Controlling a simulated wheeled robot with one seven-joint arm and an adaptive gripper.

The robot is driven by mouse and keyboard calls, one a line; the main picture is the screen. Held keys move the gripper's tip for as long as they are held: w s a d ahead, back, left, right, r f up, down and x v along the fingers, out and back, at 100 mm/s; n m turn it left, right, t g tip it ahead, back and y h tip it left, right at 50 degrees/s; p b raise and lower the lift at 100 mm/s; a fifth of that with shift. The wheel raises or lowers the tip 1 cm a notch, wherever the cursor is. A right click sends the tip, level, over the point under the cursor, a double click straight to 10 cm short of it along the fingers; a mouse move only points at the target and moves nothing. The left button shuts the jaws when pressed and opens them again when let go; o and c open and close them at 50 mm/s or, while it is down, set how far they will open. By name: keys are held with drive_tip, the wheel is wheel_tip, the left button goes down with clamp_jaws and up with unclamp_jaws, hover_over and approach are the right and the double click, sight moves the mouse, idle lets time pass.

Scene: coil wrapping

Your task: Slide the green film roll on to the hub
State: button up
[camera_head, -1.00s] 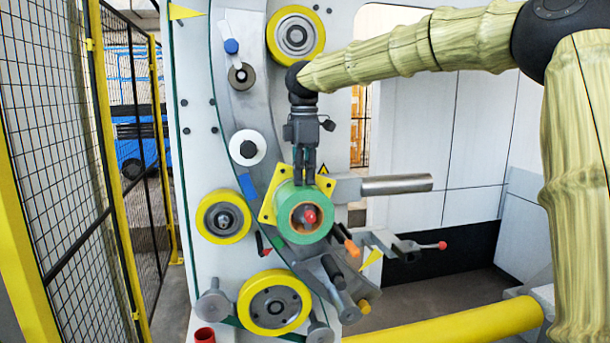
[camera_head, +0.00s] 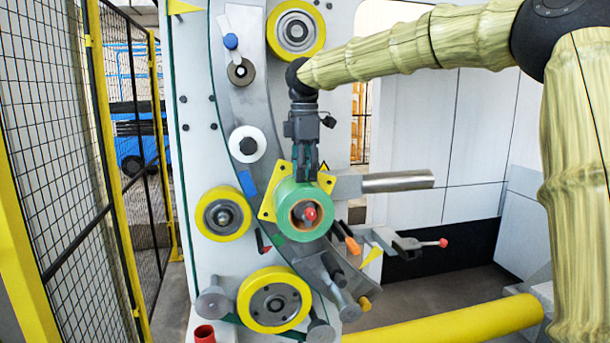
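The green film roll (camera_head: 286,222) sits in front of the yellow plate (camera_head: 266,210) on the machine face. Its brown core faces me, and the red-tipped hub (camera_head: 309,214) shows inside the core opening. The roll appears to be around the hub; how far along it sits cannot be told. My gripper (camera_head: 305,178) points down at the roll's top edge, its fingers close together there. Whether the fingers pinch the roll's wall or only touch it is hard to see.
Yellow rollers stand above (camera_head: 295,33), left (camera_head: 223,214) and below (camera_head: 274,300) the roll. A metal cylinder (camera_head: 398,182) juts out at the right. A clamp with a red-tipped lever (camera_head: 420,244) and an orange handle (camera_head: 352,245) are at lower right. A mesh fence (camera_head: 60,130) is at left.

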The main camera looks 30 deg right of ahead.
wheel_tip(320, 180, up, 12)
drive_tip(key=shift+s+f, duration=0.15)
drive_tip(key=shift+f, duration=0.1)
idle(0.6)
